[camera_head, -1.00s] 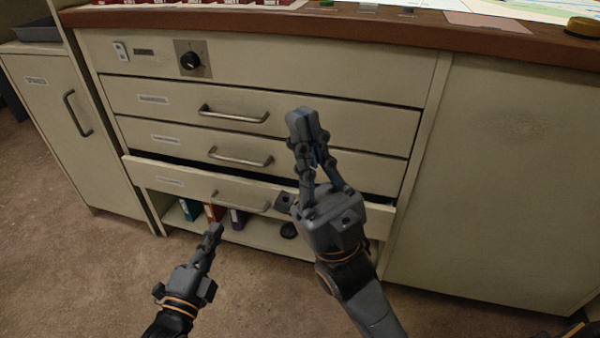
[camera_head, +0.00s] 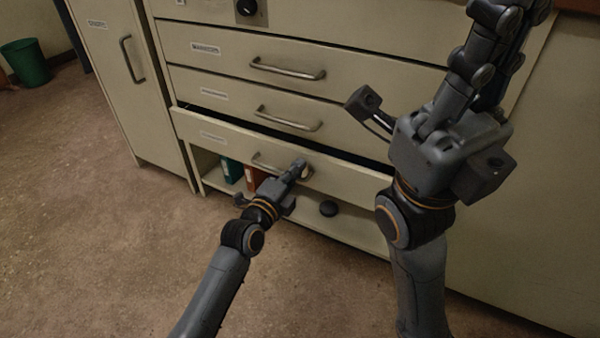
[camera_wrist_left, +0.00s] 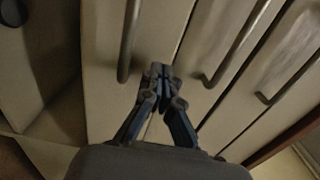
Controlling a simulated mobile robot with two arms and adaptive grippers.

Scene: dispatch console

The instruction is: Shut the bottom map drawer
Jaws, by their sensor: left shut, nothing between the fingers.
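The bottom map drawer (camera_head: 345,182) is the lowest cream drawer front. It stands slightly out, with a dark gap along its top edge. Its bar handle (camera_head: 268,166) is partly hidden by my left gripper (camera_head: 299,165), which is shut and empty at the right end of the handle. In the left wrist view the shut fingertips (camera_wrist_left: 161,75) are in front of the drawer face (camera_wrist_left: 103,75), beside its handle (camera_wrist_left: 127,40); I cannot tell whether they touch. My right gripper (camera_head: 508,18) is raised at the upper right, its fingers together, covering part of the cabinet.
Two closed drawers are above, with handles (camera_head: 287,69) and (camera_head: 289,118). A cabinet door (camera_head: 112,75) stands left, and a green bin (camera_head: 26,62) farther left. The floor at left is clear.

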